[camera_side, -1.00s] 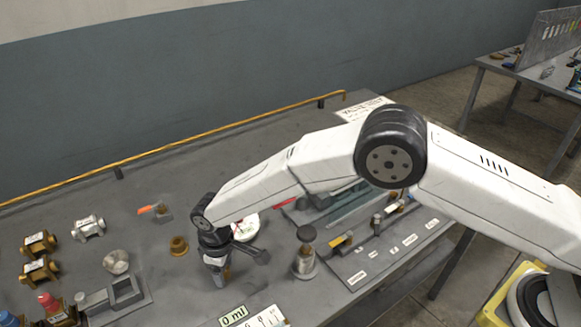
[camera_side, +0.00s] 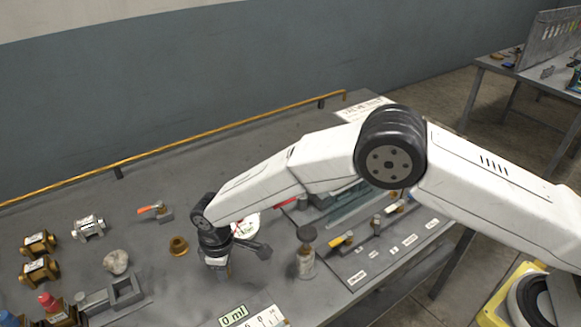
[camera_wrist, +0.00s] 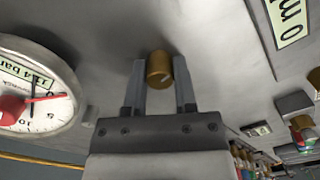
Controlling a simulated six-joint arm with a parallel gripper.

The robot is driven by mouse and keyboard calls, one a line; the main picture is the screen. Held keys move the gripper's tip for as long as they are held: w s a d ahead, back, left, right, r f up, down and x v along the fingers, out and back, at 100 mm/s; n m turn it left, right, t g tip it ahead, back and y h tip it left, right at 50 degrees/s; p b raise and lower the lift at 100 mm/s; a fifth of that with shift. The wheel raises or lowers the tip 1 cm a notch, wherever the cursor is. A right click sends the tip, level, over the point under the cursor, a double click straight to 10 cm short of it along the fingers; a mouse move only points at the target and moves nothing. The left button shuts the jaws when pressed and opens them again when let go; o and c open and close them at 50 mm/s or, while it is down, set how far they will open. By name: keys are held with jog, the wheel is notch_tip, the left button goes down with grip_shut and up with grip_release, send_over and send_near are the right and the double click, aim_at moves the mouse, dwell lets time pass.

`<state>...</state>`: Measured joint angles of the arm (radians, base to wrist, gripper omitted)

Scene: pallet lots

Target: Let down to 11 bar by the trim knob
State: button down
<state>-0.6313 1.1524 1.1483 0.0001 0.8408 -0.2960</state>
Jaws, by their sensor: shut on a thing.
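The brass trim knob (camera_wrist: 159,70) shows in the wrist view between the fingertips of my gripper (camera_wrist: 160,78). The jaws are shut on it, one finger on each side, and a pale mark line shows on its face. The white round pressure gauge (camera_wrist: 38,92) is at the left of the wrist view, with a red needle and a tilted label that seems to read 11.4 bar. In the side view my gripper (camera_side: 217,270) points down at the bench, and the knob is hidden there. The gauge (camera_side: 247,226) is partly hidden behind my wrist.
The grey bench (camera_side: 180,290) holds a dark-topped bottle (camera_side: 306,258) right of my gripper and a brass fitting (camera_side: 179,246) to its left. A 0 ml display (camera_side: 233,315) is in front. Brass valve blocks (camera_side: 40,243) stand at far left. A yellow rail (camera_side: 200,140) runs along the back.

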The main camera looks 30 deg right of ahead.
jog(key=shift+c, duration=2)
grip_release()
jog(key=shift+r, duration=0.15)
jog(key=shift+r, duration=3.8)
